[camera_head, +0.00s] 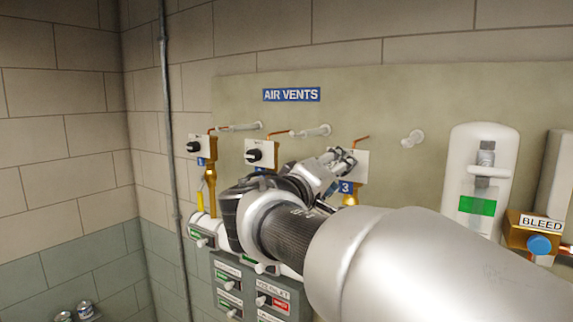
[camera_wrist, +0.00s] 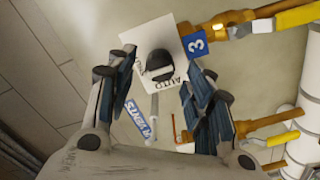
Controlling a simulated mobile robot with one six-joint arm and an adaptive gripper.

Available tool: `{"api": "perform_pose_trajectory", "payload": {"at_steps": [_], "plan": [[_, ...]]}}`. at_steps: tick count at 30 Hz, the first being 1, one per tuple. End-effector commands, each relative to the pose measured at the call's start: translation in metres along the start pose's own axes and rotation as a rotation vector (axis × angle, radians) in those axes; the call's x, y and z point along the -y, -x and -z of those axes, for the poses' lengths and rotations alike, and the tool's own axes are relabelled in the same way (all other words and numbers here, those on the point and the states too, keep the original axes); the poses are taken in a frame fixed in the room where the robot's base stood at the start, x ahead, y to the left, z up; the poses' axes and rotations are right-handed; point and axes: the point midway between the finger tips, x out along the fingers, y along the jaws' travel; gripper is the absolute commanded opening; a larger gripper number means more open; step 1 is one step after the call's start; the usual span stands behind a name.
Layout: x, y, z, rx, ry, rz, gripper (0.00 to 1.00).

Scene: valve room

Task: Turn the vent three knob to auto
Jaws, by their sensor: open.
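The vent three knob (camera_wrist: 160,63) is black and round on a white plate (camera_wrist: 154,38). The word AUTO is printed on the plate, partly seen beside the knob. A blue label with a 3 (camera_wrist: 197,43) is next to the plate. My gripper (camera_wrist: 158,76) is open, with one finger on each side of the knob and no clear contact. In the head view my gripper (camera_head: 343,158) covers the knob; part of the plate (camera_head: 361,167) and the 3 label (camera_head: 345,187) show. I cannot tell which way the knob points.
Two similar knobs, the middle one (camera_head: 254,155) and the left one (camera_head: 193,147), sit left of my gripper. Brass pipes and switch panels (camera_head: 229,286) are below. A white dispenser (camera_head: 483,150) and a BLEED box (camera_head: 541,233) stand at right.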

Motion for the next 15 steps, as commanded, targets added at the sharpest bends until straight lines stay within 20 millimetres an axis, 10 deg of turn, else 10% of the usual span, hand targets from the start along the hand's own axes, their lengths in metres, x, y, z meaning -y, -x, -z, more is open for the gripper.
{"api": "perform_pose_trajectory", "payload": {"at_steps": [15], "plan": [[0.000,-0.020,0.000,-0.001,0.000,0.001,0.48]]}}
